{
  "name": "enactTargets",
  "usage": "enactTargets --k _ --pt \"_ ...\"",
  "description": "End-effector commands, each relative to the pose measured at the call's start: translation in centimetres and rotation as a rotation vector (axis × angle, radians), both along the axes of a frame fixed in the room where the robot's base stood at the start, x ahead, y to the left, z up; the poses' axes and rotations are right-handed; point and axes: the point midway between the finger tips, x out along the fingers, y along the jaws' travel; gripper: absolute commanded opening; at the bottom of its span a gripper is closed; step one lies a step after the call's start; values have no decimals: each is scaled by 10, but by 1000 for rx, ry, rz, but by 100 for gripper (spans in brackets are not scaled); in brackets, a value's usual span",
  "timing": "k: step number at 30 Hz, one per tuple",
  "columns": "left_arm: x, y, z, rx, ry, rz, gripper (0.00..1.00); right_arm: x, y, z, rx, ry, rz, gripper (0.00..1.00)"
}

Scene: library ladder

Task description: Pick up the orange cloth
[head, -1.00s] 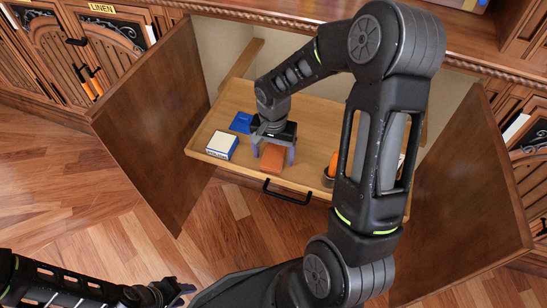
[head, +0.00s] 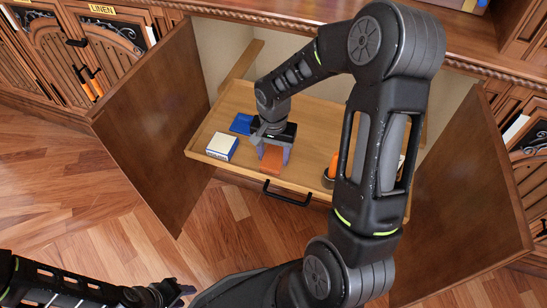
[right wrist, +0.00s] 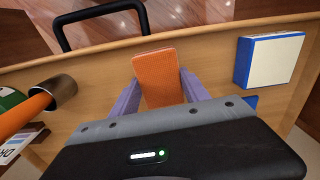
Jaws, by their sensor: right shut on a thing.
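The orange cloth (head: 271,161) is a small folded block on the pull-out wooden tray, near its front edge. My right gripper (head: 273,152) reaches down over it. In the right wrist view the cloth (right wrist: 159,80) stands between the two purple fingers of my right gripper (right wrist: 160,92), which are shut on it from both sides. The cloth's lower end is hidden by the gripper body. My left gripper (head: 172,291) is low at the left, over the floor and away from the tray; its fingers are too small to read.
The wooden tray (head: 315,120) also bears a white-and-blue box (head: 222,146), a blue item (head: 241,123) and a metal cup (head: 328,180) with an orange thing in it. A black handle (head: 288,196) is on its front. Open cabinet doors (head: 155,125) flank it.

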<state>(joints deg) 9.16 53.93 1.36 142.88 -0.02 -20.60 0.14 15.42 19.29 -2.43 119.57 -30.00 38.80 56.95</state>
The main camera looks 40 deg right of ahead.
Motion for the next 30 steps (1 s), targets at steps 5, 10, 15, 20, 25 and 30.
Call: enactTargets --k 5,10,15,20,25,30 --pt "0 0 2 0 1 0 36 0 0 5 0 -1 0 15" --pt "-2 -2 10 -3 3 -5 36 1 -1 27 -2 -4 -1 15" --pt "-3 -3 20 -5 5 -8 36 1 0 62 -2 -4 0 15" --pt "-3 -3 27 -5 5 -9 36 1 0 89 0 -3 0 15" --pt "-3 -3 29 -5 5 -9 36 0 0 100 0 0 1 15" --pt "-3 -3 28 -5 5 -9 36 0 0 100 0 0 0 15"
